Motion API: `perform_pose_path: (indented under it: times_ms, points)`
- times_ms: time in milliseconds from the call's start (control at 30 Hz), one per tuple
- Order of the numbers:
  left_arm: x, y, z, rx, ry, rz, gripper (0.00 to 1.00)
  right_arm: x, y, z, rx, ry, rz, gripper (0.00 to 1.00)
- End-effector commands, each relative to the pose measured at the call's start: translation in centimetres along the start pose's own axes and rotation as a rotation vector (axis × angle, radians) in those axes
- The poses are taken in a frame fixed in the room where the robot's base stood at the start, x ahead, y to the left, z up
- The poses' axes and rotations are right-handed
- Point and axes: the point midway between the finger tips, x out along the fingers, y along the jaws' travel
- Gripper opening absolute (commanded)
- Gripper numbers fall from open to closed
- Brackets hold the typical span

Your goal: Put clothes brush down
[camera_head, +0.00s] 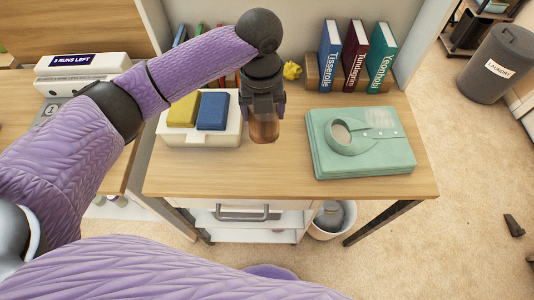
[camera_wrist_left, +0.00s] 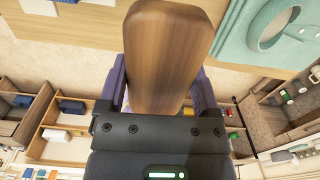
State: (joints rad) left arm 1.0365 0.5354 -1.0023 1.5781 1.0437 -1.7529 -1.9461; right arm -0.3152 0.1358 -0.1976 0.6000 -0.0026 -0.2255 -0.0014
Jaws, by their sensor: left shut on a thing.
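The wooden clothes brush (camera_head: 264,126) hangs below my left gripper (camera_head: 263,108) in the head view. Its brown wooden body (camera_wrist_left: 165,55) fills the middle of the left wrist view. My left gripper is shut on the brush, over the wooden table (camera_head: 240,177), just right of the white box. I cannot tell whether the brush touches the table. The bristles are not visible. My right gripper is not in view.
A folded green shirt (camera_head: 365,160) lies on the table's right side. A white box (camera_head: 190,135) with yellow and blue blocks stands left of the gripper. Upright books (camera_head: 355,57) stand at the back right. Front middle table is clear.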

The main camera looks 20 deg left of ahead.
Motion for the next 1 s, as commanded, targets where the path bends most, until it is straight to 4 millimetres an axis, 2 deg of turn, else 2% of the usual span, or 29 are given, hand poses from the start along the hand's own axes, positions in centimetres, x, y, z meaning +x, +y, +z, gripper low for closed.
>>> perform_pose_path:
  times_ms: [33,100,267,733,1000]
  points:
    - [1.4,-0.2,0.1,0.118,0.004,0.003,0.27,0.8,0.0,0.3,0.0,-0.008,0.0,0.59]
    - [2.2,-0.3,0.3,0.273,0.005,0.006,0.27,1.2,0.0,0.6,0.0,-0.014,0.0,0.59]
    - [3.3,-0.4,0.5,0.453,0.007,0.01,0.27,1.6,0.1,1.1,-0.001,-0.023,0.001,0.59]
    - [13.1,-0.2,0.4,0.471,0.01,0.013,0.27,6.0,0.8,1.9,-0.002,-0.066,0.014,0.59]
    - [13.0,-0.2,0.4,0.472,0.005,0.012,0.27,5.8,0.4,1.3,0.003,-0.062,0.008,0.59]
